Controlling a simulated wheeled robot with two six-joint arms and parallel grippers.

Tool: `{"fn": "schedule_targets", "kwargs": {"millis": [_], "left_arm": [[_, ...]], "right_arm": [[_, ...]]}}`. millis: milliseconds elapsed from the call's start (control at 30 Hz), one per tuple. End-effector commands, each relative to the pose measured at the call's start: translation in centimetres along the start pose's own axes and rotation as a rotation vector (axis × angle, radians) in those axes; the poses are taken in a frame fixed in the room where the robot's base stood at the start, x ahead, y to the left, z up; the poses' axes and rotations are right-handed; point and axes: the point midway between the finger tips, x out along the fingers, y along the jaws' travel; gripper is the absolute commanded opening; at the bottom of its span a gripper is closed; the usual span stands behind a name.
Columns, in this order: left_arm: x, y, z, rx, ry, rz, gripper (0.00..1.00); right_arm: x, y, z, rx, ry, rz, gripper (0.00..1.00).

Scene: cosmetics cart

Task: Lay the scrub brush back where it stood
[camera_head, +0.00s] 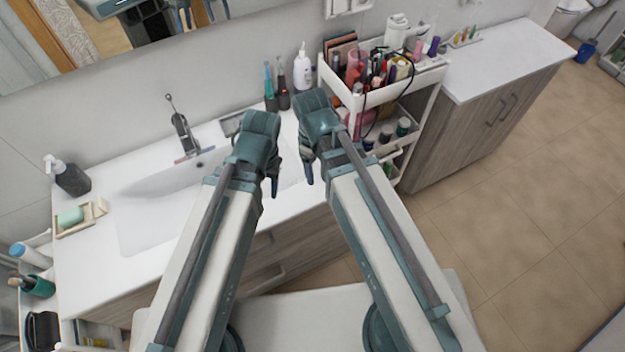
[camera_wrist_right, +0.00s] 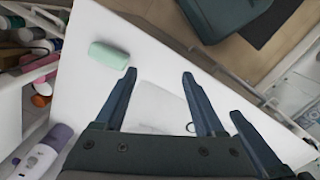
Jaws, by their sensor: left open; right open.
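I cannot clearly make out a scrub brush. A mint-green rounded block (camera_wrist_right: 108,55) lies on the white counter in the right wrist view, and I cannot tell whether it is the brush. My right gripper (camera_wrist_right: 158,78) is open and empty, with the block beyond and left of its fingertips. In the head view my right gripper (camera_head: 308,165) hangs over the counter's right end, beside the cart. My left gripper (camera_head: 270,175) is open over the right side of the sink, and nothing shows in it. Both arms hide part of the counter.
The cart (camera_head: 440,72) at the right is crowded with cosmetics. Several bottles, including a white pump bottle (camera_head: 303,68), stand against the wall behind my grippers. A faucet (camera_head: 183,132), a dark soap dispenser (camera_head: 70,177) and a soap dish (camera_head: 75,231) are at the left.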

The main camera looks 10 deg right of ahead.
Motion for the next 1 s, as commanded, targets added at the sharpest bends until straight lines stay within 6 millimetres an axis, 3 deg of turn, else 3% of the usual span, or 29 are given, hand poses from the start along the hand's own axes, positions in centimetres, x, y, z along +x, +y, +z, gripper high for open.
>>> {"fn": "schedule_targets", "kwargs": {"millis": [100,333,767,1000], "left_arm": [[0.0,0.0,0.0,0.0,0.0,0.0,0.5],[0.0,0.0,0.0,0.0,0.0,0.0,0.5],[0.4,0.0,0.0,0.0,0.0,0.0,0.5],[4.5,0.4,-0.3,0.002,0.0,-0.001,0.5]], "right_arm": [[-0.1,-2.5,0.8,0.21,-0.01,0.011,0.71],[-0.1,-4.5,1.4,0.445,-0.018,0.028,0.71],[0.3,-4.7,1.4,0.479,-0.018,0.029,0.71],[4.3,-4.8,1.1,0.477,-0.019,0.029,0.71]]}}
